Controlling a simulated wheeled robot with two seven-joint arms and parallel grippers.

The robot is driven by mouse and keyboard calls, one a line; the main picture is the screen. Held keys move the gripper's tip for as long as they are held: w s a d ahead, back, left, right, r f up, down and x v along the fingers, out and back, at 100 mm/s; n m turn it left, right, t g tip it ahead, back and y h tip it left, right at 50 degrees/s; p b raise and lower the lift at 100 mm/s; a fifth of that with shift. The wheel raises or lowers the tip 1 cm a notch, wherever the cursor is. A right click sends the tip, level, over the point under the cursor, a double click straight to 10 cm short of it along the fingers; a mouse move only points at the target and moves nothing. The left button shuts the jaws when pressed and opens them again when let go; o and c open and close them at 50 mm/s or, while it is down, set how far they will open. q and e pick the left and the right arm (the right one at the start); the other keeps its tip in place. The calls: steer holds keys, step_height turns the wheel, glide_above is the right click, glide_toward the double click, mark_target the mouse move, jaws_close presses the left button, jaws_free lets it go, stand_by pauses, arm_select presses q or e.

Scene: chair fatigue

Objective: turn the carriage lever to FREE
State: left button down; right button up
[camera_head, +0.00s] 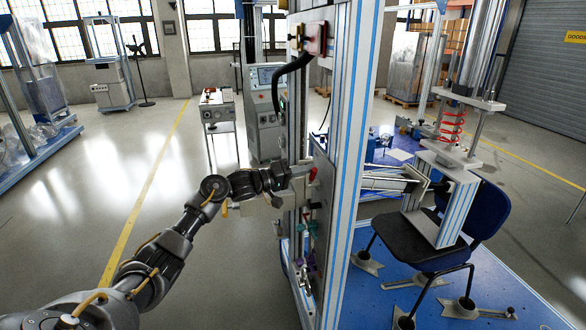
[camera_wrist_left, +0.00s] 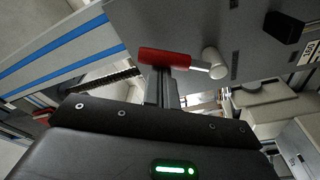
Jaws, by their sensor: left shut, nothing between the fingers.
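The lever has a red handle (camera_wrist_left: 165,59) on a short metal shaft that runs to a pale round knob or hub (camera_wrist_left: 215,63) at the grey panel (camera_wrist_left: 190,25). In the wrist view the handle lies roughly level across the picture. My left gripper (camera_wrist_left: 160,82) is shut and empty, its fingertips right at the handle; I cannot tell whether they touch it. In the head view the left gripper (camera_head: 300,171) reaches the side of the blue-striped frame, and a small part of the red handle (camera_head: 313,174) shows just past it. No FREE marking is readable.
The blue-striped aluminium frame post (camera_head: 350,150) stands just right of the gripper. Behind it a dark blue chair (camera_head: 420,240) sits under a press with a red spring (camera_head: 452,125). Hoses and coloured fittings (camera_head: 308,250) hang below the gripper. Open floor lies at left.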

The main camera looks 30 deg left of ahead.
arm_select(q)
steer(key=m, duration=0.1)
steer(key=s+d+f+m+b, duration=0.1)
steer(key=m, duration=0.1)
steer(key=m+h+b, duration=0.1)
steer(key=m, duration=0.1)
steer(key=shift+s+d+f, duration=0.25)
steer(key=shift+s+d, duration=0.1)
steer(key=m+b, duration=0.1)
steer(key=f+m, duration=0.1)
steer(key=s+d+m+b, duration=0.1)
steer(key=m, duration=0.1)
steer(key=shift+f+h+b, duration=0.25)
steer(key=shift+h+b, duration=0.05)
steer(key=shift+h, duration=0.1)
steer(key=m, duration=0.1)
steer(key=m+b, duration=0.1)
steer(key=shift+s+d+f+m+g, duration=0.2)
steer(key=shift+f+m+g, duration=0.1)
steer(key=shift+f, duration=0.1)
steer(key=shift+s+d+f, duration=0.1)
steer(key=shift+f, duration=0.15)
steer(key=shift+f, duration=0.1)
